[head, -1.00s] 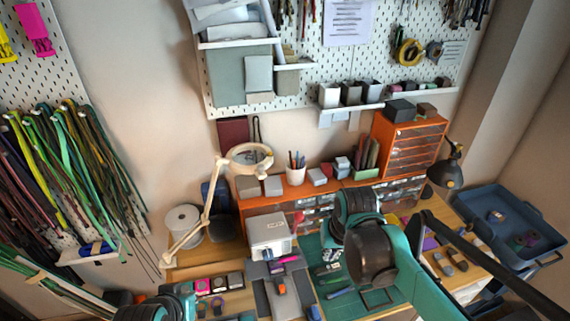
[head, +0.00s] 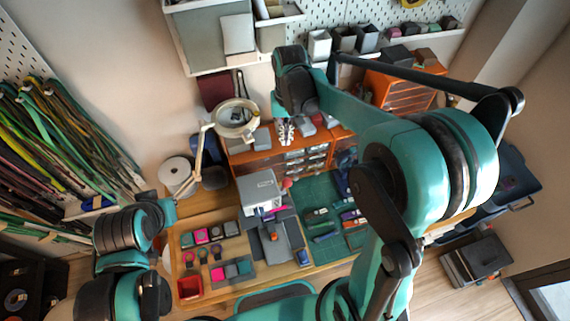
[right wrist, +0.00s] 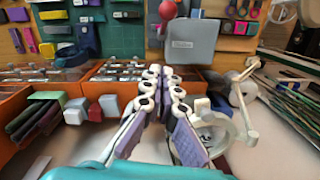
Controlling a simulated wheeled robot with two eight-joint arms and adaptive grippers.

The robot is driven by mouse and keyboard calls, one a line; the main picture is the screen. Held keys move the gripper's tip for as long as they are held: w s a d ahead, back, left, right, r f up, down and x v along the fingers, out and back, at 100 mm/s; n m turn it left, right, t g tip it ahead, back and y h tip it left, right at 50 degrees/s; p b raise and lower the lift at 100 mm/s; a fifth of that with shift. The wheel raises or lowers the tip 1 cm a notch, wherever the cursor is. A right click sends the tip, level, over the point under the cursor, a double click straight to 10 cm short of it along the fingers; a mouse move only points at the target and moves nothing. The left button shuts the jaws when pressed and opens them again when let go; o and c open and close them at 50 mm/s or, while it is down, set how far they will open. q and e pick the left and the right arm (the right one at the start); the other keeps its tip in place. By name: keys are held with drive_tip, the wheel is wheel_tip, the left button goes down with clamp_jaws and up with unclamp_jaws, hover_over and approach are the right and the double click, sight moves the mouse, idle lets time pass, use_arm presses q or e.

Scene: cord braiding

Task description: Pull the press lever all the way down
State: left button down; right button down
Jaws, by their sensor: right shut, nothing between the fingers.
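The press (head: 260,190) is a light grey box on the worktable with a dark base in front of it. A red-pink ball knob (head: 288,183), which looks like the end of its lever, shows at the press's right side. In the right wrist view the press (right wrist: 193,42) and the knob (right wrist: 167,9) are beyond my fingertips. My right gripper (head: 284,132) is shut and empty, above and behind the press, apart from the knob. Its fingers also show in the right wrist view (right wrist: 163,76). The lever's arm is hard to make out.
A ring lamp (head: 236,119) stands left of my right gripper. Orange drawers (head: 262,163) line the back of the table. A green mat (head: 312,193) with small tools lies right of the press. A wooden tray (head: 215,262) holds buckles and a red box (head: 190,287).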

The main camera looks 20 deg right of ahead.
drive_tip(key=s+a+f, duration=0.1)
drive_tip(key=s+f, duration=0.3)
drive_tip(key=f, duration=0.6)
drive_tip(key=shift+s+f+p, duration=0.15)
drive_tip(key=shift+f+p, duration=0.15)
drive_tip(key=shift+f, duration=0.1)
